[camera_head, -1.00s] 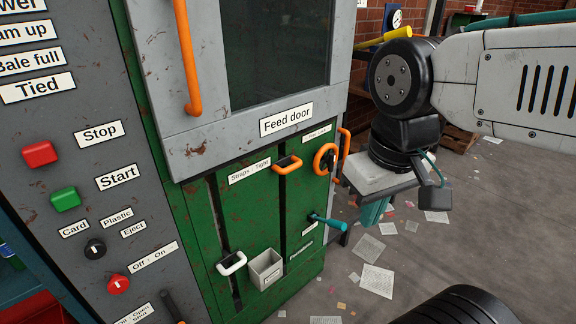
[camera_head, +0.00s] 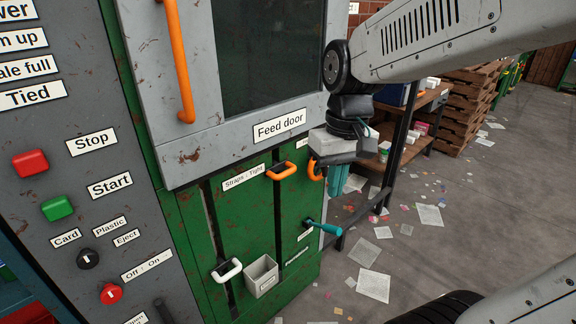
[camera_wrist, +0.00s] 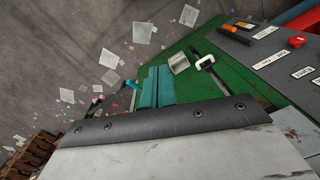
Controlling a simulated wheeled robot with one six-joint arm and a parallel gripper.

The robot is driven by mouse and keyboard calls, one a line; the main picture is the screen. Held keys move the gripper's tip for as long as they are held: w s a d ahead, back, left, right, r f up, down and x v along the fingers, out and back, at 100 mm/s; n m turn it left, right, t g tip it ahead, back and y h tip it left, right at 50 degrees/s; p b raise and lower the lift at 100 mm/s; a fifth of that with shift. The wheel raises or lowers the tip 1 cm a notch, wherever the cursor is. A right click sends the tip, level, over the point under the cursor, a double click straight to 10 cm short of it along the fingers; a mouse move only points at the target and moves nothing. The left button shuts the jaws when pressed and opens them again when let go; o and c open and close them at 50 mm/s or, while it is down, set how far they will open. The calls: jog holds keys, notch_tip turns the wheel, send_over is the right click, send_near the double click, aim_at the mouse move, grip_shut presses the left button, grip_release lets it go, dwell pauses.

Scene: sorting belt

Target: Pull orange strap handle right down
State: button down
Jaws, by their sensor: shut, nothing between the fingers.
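The orange strap handle (camera_head: 282,171) is a small loop at the top of the right slot in the green panel, beside the "Straps: Tight" label. A white strap handle (camera_head: 227,270) sits low in the left slot; it also shows in the wrist view (camera_wrist: 205,62). My gripper (camera_head: 338,181) has teal fingers pointing down, right of the orange strap handle and apart from it. The fingers are shut and empty; they also show in the wrist view (camera_wrist: 156,86). I cannot make out the orange strap handle in the wrist view.
A round orange handle (camera_head: 314,172) is partly hidden behind my gripper. Below are a teal-gripped crank (camera_head: 324,227) and a small grey bin (camera_head: 261,276). The grey feed door (camera_head: 205,150) overhangs above. Shelving (camera_head: 396,145) stands behind to the right; papers litter the open floor.

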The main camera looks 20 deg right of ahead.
aim_at(286, 171)
jog(key=w+d+n+t, duration=0.2)
jog(key=w, duration=1)
jog(key=w+d+f+n+t, duration=0.1)
jog(key=w+d+n+t, duration=0.1)
jog(key=w, duration=1.1)
jog(key=shift+w+d+y, duration=0.3)
jog(key=shift+d, duration=0.5)
jog(key=shift+f, duration=0.1)
jog(key=x, duration=1.3)
jog(key=shift+s+f, duration=0.1)
jog(key=shift+f, duration=0.35)
